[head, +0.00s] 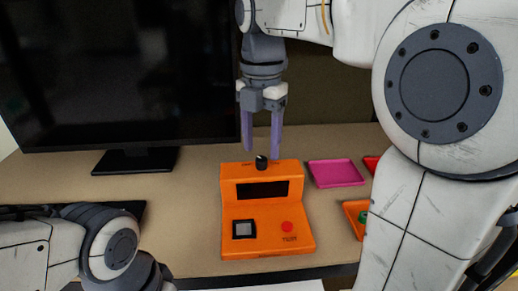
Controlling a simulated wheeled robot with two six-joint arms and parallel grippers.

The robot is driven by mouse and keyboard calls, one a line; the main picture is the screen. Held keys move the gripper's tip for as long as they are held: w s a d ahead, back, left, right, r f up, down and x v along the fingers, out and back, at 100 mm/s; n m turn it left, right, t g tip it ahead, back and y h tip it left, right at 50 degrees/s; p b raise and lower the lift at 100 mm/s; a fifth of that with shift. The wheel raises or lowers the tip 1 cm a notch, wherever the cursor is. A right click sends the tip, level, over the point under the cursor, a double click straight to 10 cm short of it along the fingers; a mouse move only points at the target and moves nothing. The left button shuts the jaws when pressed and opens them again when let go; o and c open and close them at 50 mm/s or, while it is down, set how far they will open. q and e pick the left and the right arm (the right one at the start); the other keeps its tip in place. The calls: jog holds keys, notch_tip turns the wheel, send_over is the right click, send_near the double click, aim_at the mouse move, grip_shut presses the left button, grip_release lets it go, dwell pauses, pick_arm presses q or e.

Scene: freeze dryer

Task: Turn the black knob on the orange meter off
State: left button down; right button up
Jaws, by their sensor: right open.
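The orange meter (265,208) stands on the desk in the middle of the head view. It has a dark display, a dark square button at lower left and a red button at lower right. The black knob (261,162) stands upright on its top. My right gripper (261,152) points down over the meter's top, its two purple fingers apart. The knob shows between and just below the fingertips; I cannot tell whether they touch it. My left arm shows at the lower left, but its gripper is not in view.
A black monitor (115,70) on a stand fills the left back of the desk (190,195). A pink tray (336,173) lies right of the meter.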

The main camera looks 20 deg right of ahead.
aim_at(261, 159)
notch_tip(261, 159, up, 8)
jog(key=p, duration=0.1)
jog(key=shift+f, duration=0.1)
dwell(0.4)
